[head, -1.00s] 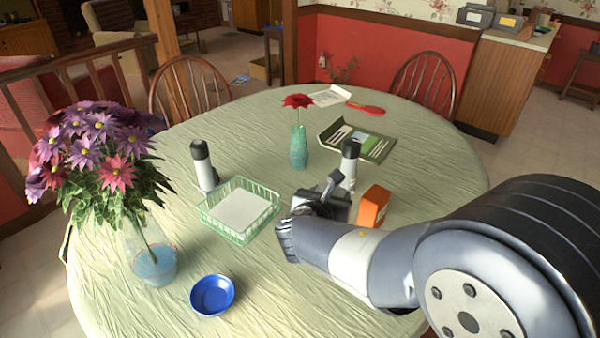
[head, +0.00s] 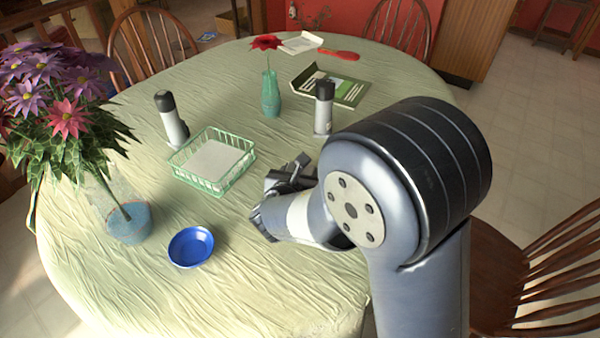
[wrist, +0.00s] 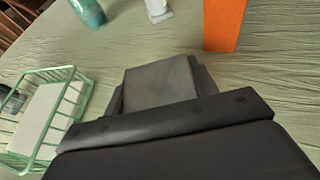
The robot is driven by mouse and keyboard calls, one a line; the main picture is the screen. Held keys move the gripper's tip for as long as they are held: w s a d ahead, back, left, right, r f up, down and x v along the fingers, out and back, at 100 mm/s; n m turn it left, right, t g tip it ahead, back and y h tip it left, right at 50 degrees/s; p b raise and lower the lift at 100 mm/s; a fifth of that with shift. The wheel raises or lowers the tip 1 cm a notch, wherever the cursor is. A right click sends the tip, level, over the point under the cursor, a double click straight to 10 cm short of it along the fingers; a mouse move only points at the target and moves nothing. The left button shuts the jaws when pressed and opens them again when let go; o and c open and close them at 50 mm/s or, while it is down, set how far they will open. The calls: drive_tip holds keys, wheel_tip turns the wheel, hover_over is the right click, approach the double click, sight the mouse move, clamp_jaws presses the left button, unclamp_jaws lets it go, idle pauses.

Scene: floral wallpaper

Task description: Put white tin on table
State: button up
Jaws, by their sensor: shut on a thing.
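My gripper (head: 291,175) is low over the middle of the table (head: 250,300), right of the green basket. In the wrist view its fingers stand on both sides of a flat-faced, pale grey thing (wrist: 160,84), and the gripper is shut on it. It looks like the white tin in shadow, but only one face shows. In the head view my arm and gripper mostly hide it. I cannot tell whether it touches the cloth. The table is round with a pale green wrinkled cloth.
A green wire basket (head: 248,160), a blue bowl (head: 191,247), black-topped white bottles (head: 173,120) (head: 323,115), a teal vase (head: 271,95) and a flower vase (head: 125,220) stand around. An orange box (wrist: 224,24) is beyond the gripper. The front cloth is clear.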

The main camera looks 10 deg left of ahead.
drive_tip(key=shift+f+b, duration=0.2)
drive_tip(key=shift+b, duration=0.1)
drive_tip(key=o, duration=1.1)
drive_tip(key=shift+r, duration=0.1)
drive_tip(key=shift+r, duration=0.1)
drive_tip(key=shift+s+r+p, duration=0.2)
drive_tip(key=shift+p, duration=0.15)
drive_tip(key=p+v, duration=0.1)
drive_tip(key=v, duration=1)
drive_tip(key=shift+s+r, duration=0.1)
drive_tip(key=shift+s, duration=0.2)
